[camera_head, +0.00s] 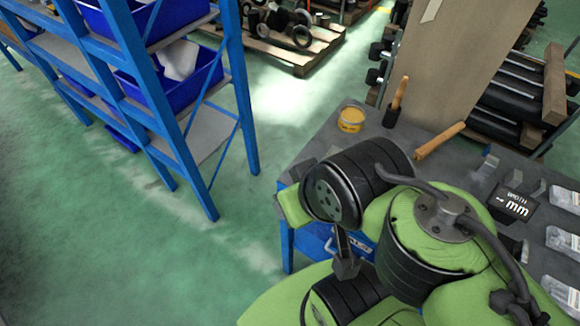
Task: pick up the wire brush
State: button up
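Two wooden-handled tools are on the grey workbench (340,128), and I cannot tell for sure which is the wire brush. One tool (397,98) stands upright at the back edge with a dark lower end. The other is a light wooden handle (440,141) lying at a slant to its right; I cannot make out bristles on either. My green and black arm covers the front of the bench. A small black piece below a wrist joint may belong to my gripper, but its fingers are not clear. Nothing shows as held.
A black caliper-like box (513,203) and clear bags (563,241) lie at the right. A brown board (440,60) rises behind the bench. A blue rack (185,130) stands left, with open green floor (110,250) between.

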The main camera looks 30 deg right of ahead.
aim_at(425, 150)
jog(key=k+j+z, duration=0.1)
jog(key=z, duration=2)
jog(key=i, duration=0.15)
